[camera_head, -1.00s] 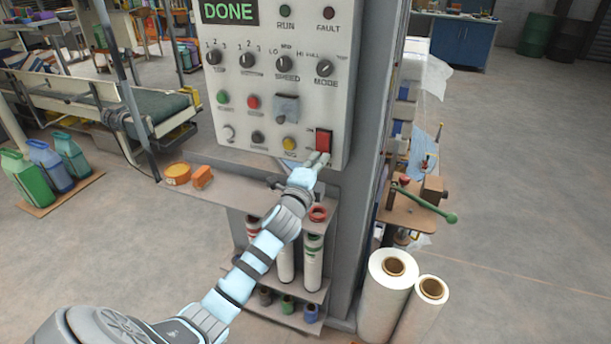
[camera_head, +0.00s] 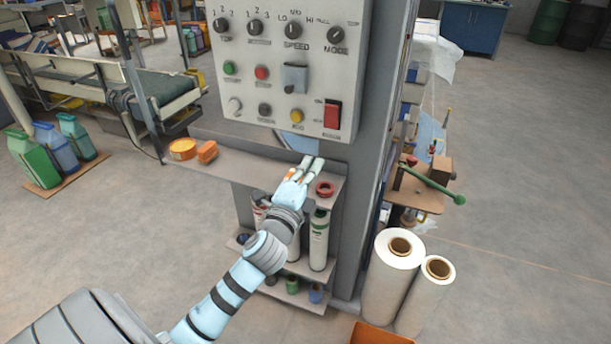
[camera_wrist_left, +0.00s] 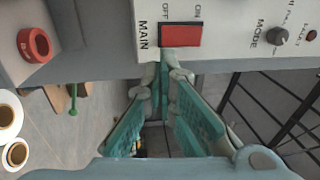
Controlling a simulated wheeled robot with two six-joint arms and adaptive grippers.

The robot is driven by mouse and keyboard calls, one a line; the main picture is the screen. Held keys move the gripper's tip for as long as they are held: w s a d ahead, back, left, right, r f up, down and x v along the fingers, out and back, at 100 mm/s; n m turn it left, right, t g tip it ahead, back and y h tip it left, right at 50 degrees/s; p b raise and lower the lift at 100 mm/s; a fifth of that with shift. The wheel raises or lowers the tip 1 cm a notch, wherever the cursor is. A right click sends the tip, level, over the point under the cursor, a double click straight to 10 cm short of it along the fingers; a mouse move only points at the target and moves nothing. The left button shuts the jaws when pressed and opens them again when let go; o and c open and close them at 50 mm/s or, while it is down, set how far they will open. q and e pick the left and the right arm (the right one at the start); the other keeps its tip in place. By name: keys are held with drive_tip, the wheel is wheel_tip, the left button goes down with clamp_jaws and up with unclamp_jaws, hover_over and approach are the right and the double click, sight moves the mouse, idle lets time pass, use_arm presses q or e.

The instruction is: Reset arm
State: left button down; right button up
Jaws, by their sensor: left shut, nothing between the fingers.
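My left gripper (camera_head: 313,163) is shut and empty, in front of the shelf below the control panel. In the head view it is below and left of the red main switch (camera_head: 332,114), apart from it. In the left wrist view my left gripper (camera_wrist_left: 163,70) points toward the panel's lower edge, with the red main switch (camera_wrist_left: 181,34) just beyond the fingertips, between the OFF and ON marks. The control panel (camera_head: 270,85) carries several knobs and buttons. My right gripper is in neither view.
White rolls (camera_head: 392,270), a green-handled lever (camera_head: 435,184) and a conveyor (camera_head: 150,88) stand nearby. Open floor lies at the left.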

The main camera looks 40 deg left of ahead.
use_arm(q)
drive_tip(key=shift+v, duration=1.25)
drive_tip(key=shift+w+f, duration=0.1)
